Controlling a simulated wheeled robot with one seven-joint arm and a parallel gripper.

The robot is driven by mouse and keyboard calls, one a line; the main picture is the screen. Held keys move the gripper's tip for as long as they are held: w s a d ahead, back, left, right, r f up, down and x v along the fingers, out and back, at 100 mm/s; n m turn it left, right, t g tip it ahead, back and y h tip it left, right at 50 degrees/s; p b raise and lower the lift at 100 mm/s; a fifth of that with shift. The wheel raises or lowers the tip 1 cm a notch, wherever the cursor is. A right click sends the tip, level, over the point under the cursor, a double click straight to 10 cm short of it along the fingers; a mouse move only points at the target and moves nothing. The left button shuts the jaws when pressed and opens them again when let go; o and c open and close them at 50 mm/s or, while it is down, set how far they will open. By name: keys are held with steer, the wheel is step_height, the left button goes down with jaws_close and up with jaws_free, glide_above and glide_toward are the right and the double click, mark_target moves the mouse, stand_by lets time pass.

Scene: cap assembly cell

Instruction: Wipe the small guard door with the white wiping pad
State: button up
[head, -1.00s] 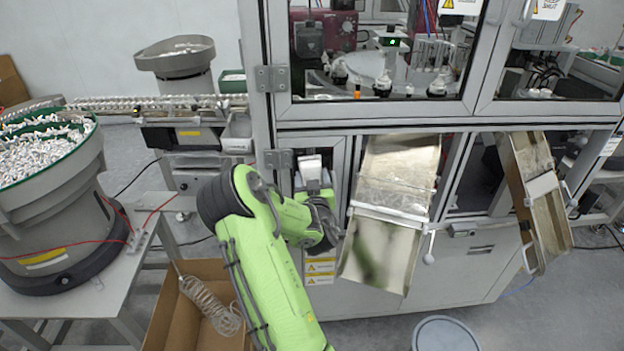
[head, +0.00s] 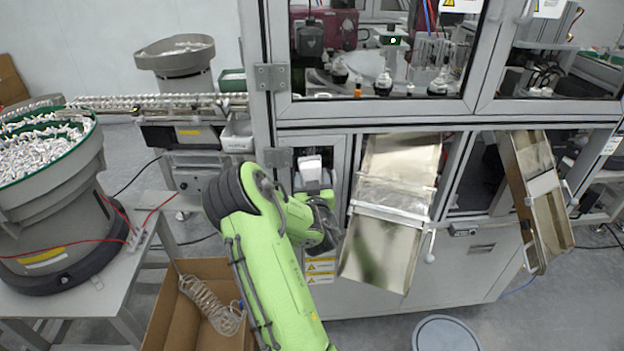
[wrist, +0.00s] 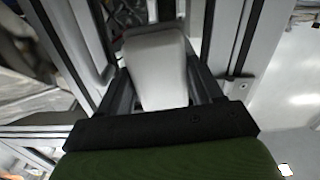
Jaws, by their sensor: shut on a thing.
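The white wiping pad (wrist: 158,72) is a pale, block-like piece between the two dark fingers of my gripper (wrist: 163,88). My gripper is shut on it. In the head view the pad (head: 310,163) shows just above my green wrist, in front of the small guard door (head: 340,158). This door is a narrow grey-framed panel with a dark pane, low on the left of the machine, with a hinge on its left side. My arm hides much of its lower part. I cannot tell whether the pad touches the door.
A metal chute (head: 385,245) slopes out just right of the door, and a second chute (head: 540,200) stands farther right. A cardboard box (head: 180,325) and a bowl feeder (head: 60,230) are at the left. A round bin (head: 445,333) stands on the floor in front.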

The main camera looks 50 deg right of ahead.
step_height(320, 180, down, 6)
steer(key=b, duration=0.6)
steer(key=shift+f, duration=0.25)
steer(key=shift+s, duration=0.1)
steer(key=v, duration=0.9)
steer(key=shift+p, duration=0.35)
